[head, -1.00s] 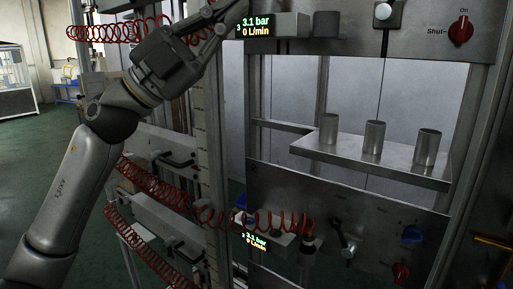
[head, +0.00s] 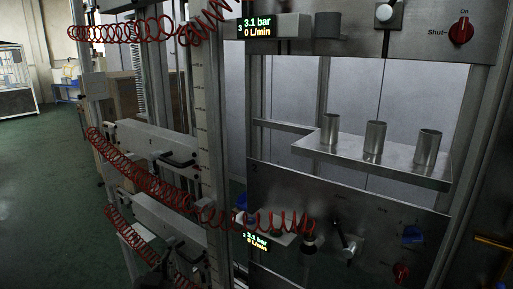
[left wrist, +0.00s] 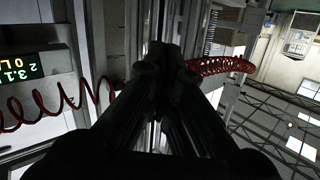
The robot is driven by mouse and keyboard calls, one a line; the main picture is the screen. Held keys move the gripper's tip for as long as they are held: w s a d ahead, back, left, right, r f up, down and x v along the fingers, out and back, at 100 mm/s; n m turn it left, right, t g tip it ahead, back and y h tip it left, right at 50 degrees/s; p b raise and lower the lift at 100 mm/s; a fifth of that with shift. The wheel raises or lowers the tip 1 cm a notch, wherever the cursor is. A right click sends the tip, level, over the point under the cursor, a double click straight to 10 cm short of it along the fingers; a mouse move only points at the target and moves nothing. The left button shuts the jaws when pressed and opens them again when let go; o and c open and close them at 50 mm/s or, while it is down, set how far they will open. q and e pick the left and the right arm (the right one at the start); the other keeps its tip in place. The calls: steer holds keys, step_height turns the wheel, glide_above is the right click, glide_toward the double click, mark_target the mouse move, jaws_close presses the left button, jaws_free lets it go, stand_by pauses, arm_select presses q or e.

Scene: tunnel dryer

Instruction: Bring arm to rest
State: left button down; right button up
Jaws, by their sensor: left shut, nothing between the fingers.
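My left gripper (left wrist: 160,62) shows dark in the left wrist view, its fingers drawn together with nothing between them. It points along the metal posts of the dryer frame, with red coiled hose on both sides. I cannot tell whether it touches the frame. No part of either arm shows in the head view. My right gripper is in neither current view.
A red coiled hose (head: 125,32) crosses the upper left of the dryer; another hose (head: 150,187) hangs lower. A metal shelf (head: 375,170) holds three metal cups. A display (head: 256,27) reads 3.1 bar. A red knob (head: 461,30) is at upper right. Green floor (head: 45,190) is open at left.

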arm_select(q)
steer(key=s+f+g, duration=0.6)
steer(key=s+f, duration=0.7)
steer(key=f, duration=0.2)
steer(key=s+f+m+g, duration=0.1)
steer(key=s+f+g, duration=0.25)
steer(key=s, duration=0.55)
steer(key=s+f+g, duration=0.3)
steer(key=s+f, duration=0.1)
steer(key=s, duration=0.5)
step_height(320, 180, down, 26)
steer(key=g+b, duration=0.1)
steer(key=s+a+f+g+b, duration=0.1)
steer(key=s+a+f, duration=0.2)
steer(key=s+f, duration=1.4)
steer(key=shift+a+f+h, duration=0.15)
steer(key=shift+f+h, duration=0.15)
steer(key=shift+f, duration=0.35)
arm_select(e)
step_height(320, 180, down, 2)
steer(key=shift+a+f, duration=0.1)
arm_select(q)
steer(key=shift+g, duration=0.25)
arm_select(e)
steer(key=shift+c, duration=0.2)
